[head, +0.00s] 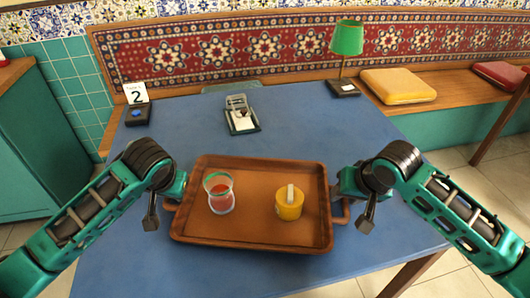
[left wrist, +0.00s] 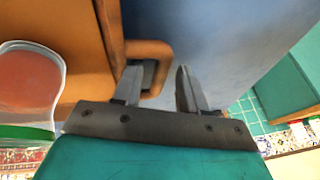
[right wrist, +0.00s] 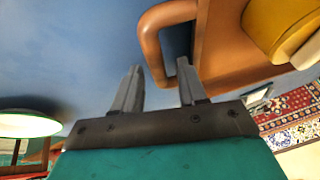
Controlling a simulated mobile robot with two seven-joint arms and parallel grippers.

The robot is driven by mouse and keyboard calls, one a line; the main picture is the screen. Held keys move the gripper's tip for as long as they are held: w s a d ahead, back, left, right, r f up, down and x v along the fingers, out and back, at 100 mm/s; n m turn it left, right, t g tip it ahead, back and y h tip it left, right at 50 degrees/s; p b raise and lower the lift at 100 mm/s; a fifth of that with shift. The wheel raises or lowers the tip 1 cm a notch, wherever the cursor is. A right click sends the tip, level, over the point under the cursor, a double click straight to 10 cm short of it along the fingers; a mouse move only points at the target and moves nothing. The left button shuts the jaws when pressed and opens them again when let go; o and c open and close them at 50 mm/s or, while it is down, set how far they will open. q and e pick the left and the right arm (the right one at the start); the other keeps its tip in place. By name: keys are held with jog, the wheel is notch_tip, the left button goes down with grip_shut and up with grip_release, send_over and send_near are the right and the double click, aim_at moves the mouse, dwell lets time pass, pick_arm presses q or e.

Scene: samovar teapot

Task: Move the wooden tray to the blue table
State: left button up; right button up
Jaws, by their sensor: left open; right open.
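The wooden tray (head: 252,236) lies on the blue table (head: 120,250). A glass of red drink (head: 220,197) and a yellow pot with a pale handle (head: 289,205) stand on it. My left gripper is at the tray's left side; in the left wrist view its open fingers (left wrist: 160,90) are by the left handle (left wrist: 150,52), with one finger overlapping the handle's opening. My right gripper is at the tray's right side; in the right wrist view its open fingers (right wrist: 158,90) are by the right handle (right wrist: 155,45). I cannot tell whether either gripper touches its handle.
A green lamp (head: 346,45), a card numbered 2 (head: 135,93) and a small glass holder (head: 240,115) stand toward the table's back. A bench with a yellow cushion (head: 398,86) runs behind.

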pick_arm(q)
jog(key=v, duration=1.2)
pick_arm(e)
jog(key=v, duration=1.2)
pick_arm(q)
jog(key=shift+d, duration=0.1)
